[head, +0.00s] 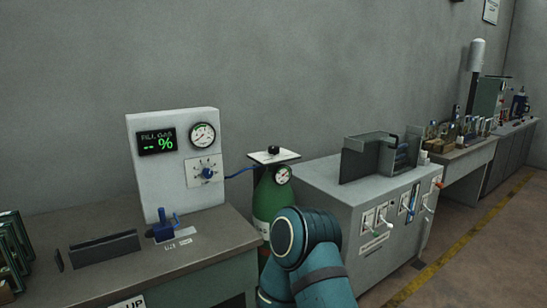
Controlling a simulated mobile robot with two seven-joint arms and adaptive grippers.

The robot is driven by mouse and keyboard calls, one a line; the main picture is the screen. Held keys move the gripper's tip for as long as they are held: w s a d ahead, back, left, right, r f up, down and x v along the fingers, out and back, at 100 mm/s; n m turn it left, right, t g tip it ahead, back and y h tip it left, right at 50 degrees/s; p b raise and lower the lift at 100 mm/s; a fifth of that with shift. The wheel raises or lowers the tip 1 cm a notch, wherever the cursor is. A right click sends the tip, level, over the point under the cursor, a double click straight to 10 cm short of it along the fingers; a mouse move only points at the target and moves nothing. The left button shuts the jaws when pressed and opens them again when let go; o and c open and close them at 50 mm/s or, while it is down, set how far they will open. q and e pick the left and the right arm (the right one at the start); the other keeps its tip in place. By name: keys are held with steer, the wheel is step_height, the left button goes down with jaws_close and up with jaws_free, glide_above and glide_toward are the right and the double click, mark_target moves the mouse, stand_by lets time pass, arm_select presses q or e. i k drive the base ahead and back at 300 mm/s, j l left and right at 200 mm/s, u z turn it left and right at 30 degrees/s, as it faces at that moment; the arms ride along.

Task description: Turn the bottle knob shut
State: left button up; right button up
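The green gas bottle (268,203) stands between the left table and the grey cabinet. A black knob (273,150) sits on top of it, on a flat white plate (286,156). Whether the knob is open or shut cannot be told from its look. A round gauge (282,174) is on the bottle's upper front, and a blue hose runs left from it to the white panel. A teal link of my arm rises from the bottom middle and hides the bottle's lower part. Neither gripper shows in the head view.
The white panel (148,183) carries a green "-- %" display, a dial gauge and a blue knob (207,173). A blue fixture (164,226) stands on the left table (200,258). The grey cabinet (318,183), with white handles, is close on the bottle's right. Space above the bottle is clear.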

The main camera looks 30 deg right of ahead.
mark_target(274, 149)
steer(key=i+l, duration=0.15)
steer(key=l, duration=0.25)
steer(key=i+l+z, duration=0.1)
steer(key=l, duration=0.3)
steer(key=i+l+z, duration=0.1)
steer(key=l, duration=0.3)
steer(key=i+l, duration=0.2)
steer(key=l, duration=0.15)
